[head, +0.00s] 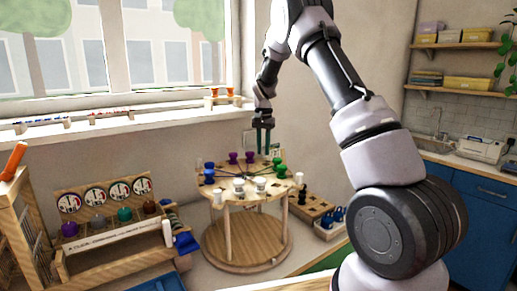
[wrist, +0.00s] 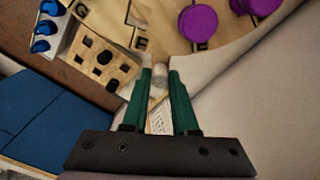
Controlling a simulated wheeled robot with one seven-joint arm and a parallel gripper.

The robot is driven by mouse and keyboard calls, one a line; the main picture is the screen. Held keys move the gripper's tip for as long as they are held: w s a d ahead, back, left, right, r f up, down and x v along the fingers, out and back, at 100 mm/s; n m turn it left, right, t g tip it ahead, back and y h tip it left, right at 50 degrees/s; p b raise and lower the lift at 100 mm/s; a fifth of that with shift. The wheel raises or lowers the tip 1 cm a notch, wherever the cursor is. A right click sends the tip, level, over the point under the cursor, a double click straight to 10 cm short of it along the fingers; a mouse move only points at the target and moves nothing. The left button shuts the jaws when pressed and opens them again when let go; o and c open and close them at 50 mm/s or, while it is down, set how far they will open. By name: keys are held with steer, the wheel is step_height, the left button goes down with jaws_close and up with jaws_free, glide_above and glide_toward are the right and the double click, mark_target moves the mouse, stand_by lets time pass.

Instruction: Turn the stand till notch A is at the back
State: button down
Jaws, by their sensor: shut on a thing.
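The stand is a round wooden table with a top disc (head: 225,196) on posts over a round base (head: 235,256). Purple, blue, green and white spools stand around its top. My gripper (head: 264,145) is at the back edge of the top. In the wrist view, the green fingers (wrist: 161,80) are closed around a short pale peg (wrist: 161,73) at the rim of the stand (wrist: 163,20). Letters that look like G, E and F show near this rim. I cannot read notch A in either view.
A wooden rack (head: 112,222) with round dials and coloured knobs stands left of the stand. A wooden block with holes (head: 311,206) and a pale tray with blue pieces (head: 330,228) are close on its right. The wall and window sill (head: 120,124) are behind.

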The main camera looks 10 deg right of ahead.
steer(key=shift+s+d+m, duration=3.9)
steer(key=shift+s+m, duration=0.4)
steer(key=shift+s, duration=1.1)
steer(key=s+m, duration=0.7)
steer(key=s, duration=0.4)
steer(key=shift+a, duration=0.4)
steer(key=shift+s, duration=0.1)
steer(key=c, duration=0.7)
jaws_free()
